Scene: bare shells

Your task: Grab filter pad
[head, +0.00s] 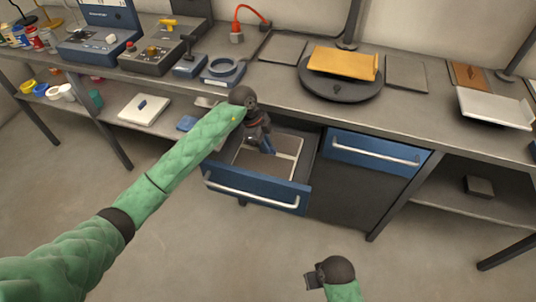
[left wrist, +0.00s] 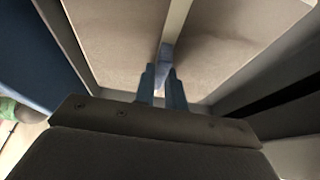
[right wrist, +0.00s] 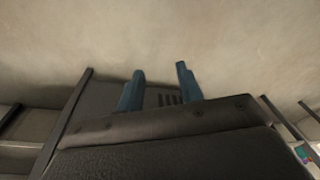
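A drawer (head: 258,194) with a blue front is pulled open under the bench. My left gripper (head: 268,147) points down into it. In the left wrist view, my left gripper (left wrist: 163,72) has its fingers close together on a narrow grey-blue piece (left wrist: 166,54), which looks like the filter pad seen edge-on. The piece reaches a little past the fingertips, in line with the drawer's pale divider (left wrist: 177,20). In the head view, the arm and fingers hide it. My right gripper (head: 312,281) is low over the floor, its fingers apart and empty in the right wrist view (right wrist: 160,70).
A shut blue drawer (head: 375,154) is just right of the open one. The bench (head: 290,102) above carries instruments, a round dark plate (head: 340,88) with an orange piece (head: 343,63), and flat panels. A shelf (head: 112,117) lies left. The floor in front is clear.

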